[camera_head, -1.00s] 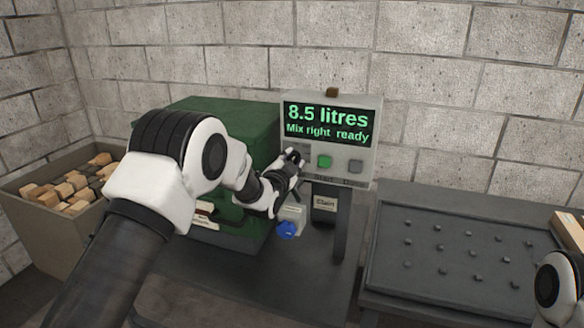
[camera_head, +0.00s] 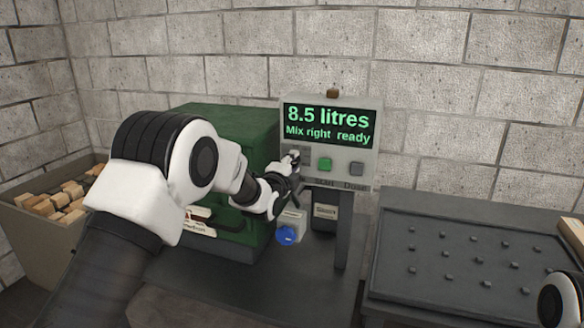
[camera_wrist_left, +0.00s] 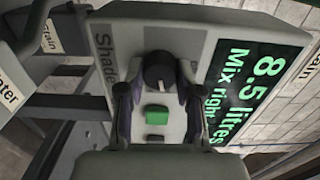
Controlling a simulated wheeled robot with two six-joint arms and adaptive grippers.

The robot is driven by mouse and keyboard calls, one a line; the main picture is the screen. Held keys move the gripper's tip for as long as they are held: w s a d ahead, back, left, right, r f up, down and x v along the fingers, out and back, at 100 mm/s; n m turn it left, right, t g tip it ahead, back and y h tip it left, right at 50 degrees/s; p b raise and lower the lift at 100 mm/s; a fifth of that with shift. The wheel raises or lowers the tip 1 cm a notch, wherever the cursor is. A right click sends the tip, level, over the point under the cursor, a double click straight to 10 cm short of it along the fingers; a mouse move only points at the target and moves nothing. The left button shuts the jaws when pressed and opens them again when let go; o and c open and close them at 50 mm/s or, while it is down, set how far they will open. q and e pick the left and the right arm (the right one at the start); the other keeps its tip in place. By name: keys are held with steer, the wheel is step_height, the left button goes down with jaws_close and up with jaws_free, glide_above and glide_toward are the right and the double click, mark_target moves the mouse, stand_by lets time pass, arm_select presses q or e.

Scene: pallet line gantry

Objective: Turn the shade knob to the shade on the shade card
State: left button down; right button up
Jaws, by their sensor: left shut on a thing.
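The dark round shade knob (camera_wrist_left: 159,70) shows in the left wrist view beside the word "Shade" on the grey control panel (camera_wrist_left: 140,40). My left gripper (camera_wrist_left: 158,88) is shut on the knob, one finger on each side. In the head view my left gripper (camera_head: 291,163) is at the panel's left part and hides most of the knob; its pointer setting is not readable. The panel's screen (camera_head: 328,124) reads "8.5 litres" and "Mix right ready". I cannot make out a shade card for certain. My right gripper is out of view.
A green button (camera_head: 325,164) and a grey button (camera_head: 356,168) sit right of the knob. Below are a blue-capped container (camera_head: 287,234) and a dark labelled one (camera_head: 325,215). A green machine (camera_head: 225,130), a bin of blocks (camera_head: 40,235) and a studded tray table (camera_head: 455,250) flank the panel.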

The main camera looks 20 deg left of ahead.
arm_select(q)
steer(key=shift+f, duration=0.1)
stand_by(0.4)
steer(key=c, duration=0.8)
jaws_free()
steer(key=shift+o, duration=0.2)
steer(key=s, duration=1.2)
steer(key=shift+a, duration=0.15)
